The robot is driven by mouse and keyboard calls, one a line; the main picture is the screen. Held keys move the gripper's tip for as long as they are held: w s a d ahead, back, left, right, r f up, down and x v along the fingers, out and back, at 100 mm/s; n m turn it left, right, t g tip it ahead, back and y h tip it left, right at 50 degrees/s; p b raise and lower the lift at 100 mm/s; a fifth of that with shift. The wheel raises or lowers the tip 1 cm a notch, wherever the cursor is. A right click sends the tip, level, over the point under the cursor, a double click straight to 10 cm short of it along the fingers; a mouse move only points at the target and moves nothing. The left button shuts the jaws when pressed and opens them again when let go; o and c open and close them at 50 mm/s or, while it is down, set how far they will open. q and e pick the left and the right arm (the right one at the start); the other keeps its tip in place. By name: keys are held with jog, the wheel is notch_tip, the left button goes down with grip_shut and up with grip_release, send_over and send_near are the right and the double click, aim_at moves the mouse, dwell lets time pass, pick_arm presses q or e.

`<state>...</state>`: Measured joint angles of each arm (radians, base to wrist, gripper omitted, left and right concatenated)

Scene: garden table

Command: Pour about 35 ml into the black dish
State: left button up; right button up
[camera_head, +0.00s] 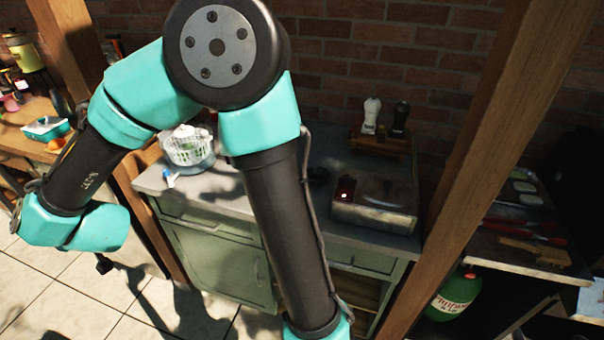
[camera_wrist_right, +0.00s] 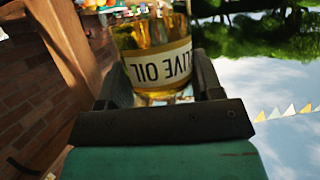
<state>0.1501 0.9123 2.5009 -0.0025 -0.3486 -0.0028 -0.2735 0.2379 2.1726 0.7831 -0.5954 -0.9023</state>
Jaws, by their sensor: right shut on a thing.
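My right gripper (camera_wrist_right: 160,85) is shut on a bottle of olive oil (camera_wrist_right: 160,50) in the right wrist view. The bottle is clear with golden oil and a pale label, whose lettering shows upside down. This view is itself inverted, with sky below trees, so the bottle looks roughly upright. The right gripper and bottle do not show in the head view. A teal and black arm of mine fills the left and middle there. A small dark part (camera_head: 104,264) at its end may be my left gripper; its jaws cannot be made out.
A green cabinet with a grey top (camera_head: 235,190) stands against the brick wall. On it are a white basket (camera_head: 188,147), a metal stove (camera_head: 376,203) and a wooden rack with two shakers (camera_head: 381,140). A wooden post (camera_head: 485,150) stands at the right.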

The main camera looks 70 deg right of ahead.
jog(key=w+d+m+g+h, duration=0.2)
jog(key=d+m+h, duration=0.2)
jog(key=d, duration=0.5)
jog(key=w+d+m+g+h, duration=0.1)
jog(key=w+d+m+h, duration=0.3)
jog(key=d, duration=0.6)
jog(key=s+d+f+m+g+h, duration=0.2)
jog(key=s+d+m+g+h, duration=0.15)
jog(key=d, duration=0.55)
jog(key=s+d+f+m+g+h, duration=0.1)
jog(key=s+d+m+g+h, duration=0.1)
jog(key=d+m+g, duration=0.5)
jog(key=s+d+f+m+g+y, duration=0.4)
jog(key=s+d+m+g+y, duration=0.2)
jog(key=s+d+m, duration=0.3)
jog(key=s+d+f+m+g+y, duration=0.4)
jog(key=s+d+m+g+y, duration=0.3)
jog(key=s+d, duration=0.8)
jog(key=shift+s+d+f+m+y, duration=0.15)
jog(key=shift+s+d+m+y, duration=0.55)
jog(key=shift+s, duration=1.95)
jog(key=shift+a+m+g, duration=0.25)
jog(key=shift+a+m, duration=0.05)
jog(key=shift+m, duration=0.05)
